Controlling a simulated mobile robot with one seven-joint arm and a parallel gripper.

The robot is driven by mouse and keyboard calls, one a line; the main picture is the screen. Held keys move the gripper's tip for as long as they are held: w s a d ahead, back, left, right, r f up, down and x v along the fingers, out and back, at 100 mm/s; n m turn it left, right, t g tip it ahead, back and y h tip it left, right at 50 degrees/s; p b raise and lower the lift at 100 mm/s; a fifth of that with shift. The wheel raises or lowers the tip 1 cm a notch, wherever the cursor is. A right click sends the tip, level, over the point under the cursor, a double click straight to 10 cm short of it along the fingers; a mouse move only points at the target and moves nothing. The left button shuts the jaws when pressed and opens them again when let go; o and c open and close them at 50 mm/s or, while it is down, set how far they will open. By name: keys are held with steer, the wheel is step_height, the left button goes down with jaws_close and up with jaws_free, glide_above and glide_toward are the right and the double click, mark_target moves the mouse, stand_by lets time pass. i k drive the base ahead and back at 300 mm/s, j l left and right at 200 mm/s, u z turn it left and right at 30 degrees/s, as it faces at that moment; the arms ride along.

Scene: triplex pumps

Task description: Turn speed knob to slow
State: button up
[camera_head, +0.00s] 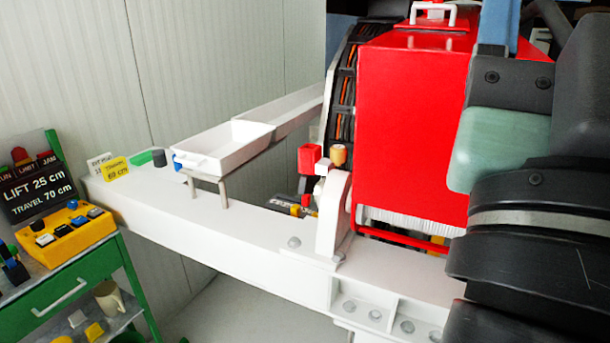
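A yellow control box (68,238) with several small black, white and blue controls on top sits on the green cart at the left. I cannot read a label that marks one of them as the speed knob, nor tell any setting. A white lever bracket (331,210) in the middle carries a red block (309,158) and an orange knob-like cap (338,155); their function is not readable. My dark arm fills the right edge, close to the camera. My gripper's fingers do not show.
A red machine housing (412,120) stands on a long white beam (190,232). A white tray (222,147) on short legs stands on the beam. The green cart (75,285) bears a black sign (38,188) reading "LIFT 25 cm, TRAVEL 70 cm". A panelled wall closes off the back.

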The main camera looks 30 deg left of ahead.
mark_target(72, 205)
steer(key=u, duration=0.4)
steer(key=l+u, duration=0.1)
steer(key=u, duration=0.35)
steer(key=k+u, duration=0.1)
steer(key=u, duration=1.1)
